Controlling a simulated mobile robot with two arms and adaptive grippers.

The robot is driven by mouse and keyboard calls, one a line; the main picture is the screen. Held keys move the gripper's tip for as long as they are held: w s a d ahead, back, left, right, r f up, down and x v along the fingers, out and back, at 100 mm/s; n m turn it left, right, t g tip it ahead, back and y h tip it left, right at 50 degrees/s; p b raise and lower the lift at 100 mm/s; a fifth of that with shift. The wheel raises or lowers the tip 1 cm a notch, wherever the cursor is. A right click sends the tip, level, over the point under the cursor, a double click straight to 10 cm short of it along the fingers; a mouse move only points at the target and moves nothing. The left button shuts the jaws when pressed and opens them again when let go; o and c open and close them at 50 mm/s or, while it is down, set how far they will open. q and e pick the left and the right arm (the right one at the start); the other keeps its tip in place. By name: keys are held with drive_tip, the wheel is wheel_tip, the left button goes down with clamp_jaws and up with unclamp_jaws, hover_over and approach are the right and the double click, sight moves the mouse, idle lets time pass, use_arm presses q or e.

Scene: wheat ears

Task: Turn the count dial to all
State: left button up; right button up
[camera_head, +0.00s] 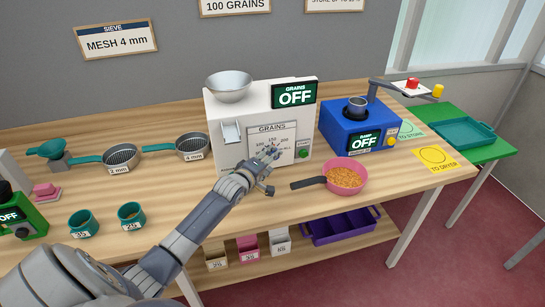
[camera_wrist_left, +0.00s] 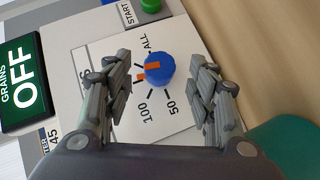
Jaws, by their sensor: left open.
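The white grain counter (camera_head: 228,132) stands on the bench, with a dial plate headed GRAINS and an OFF display (camera_head: 295,94). In the left wrist view the count dial (camera_wrist_left: 163,73) is a round blue knob with an orange pointer mark. Its pointer lies toward the picture's left, between the labels ALL (camera_wrist_left: 148,42) and 100; another orange mark sits just beyond the knob. My left gripper (camera_head: 267,168) is in front of the plate and hides the knob in the head view. In the wrist view its open fingers (camera_wrist_left: 162,80) stand either side of the knob, with visible gaps.
A green START button (camera_head: 303,153) is on the counter, right of the dial. A pink pan of grain (camera_head: 346,176) with a dark handle lies close by at right. A blue machine (camera_head: 345,125) stands further right. Sieves (camera_head: 121,157) and teal cups (camera_head: 83,222) are at left.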

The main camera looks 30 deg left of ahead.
use_arm(q)
drive_tip(key=shift+x, duration=1.55)
drive_tip(key=c, duration=1)
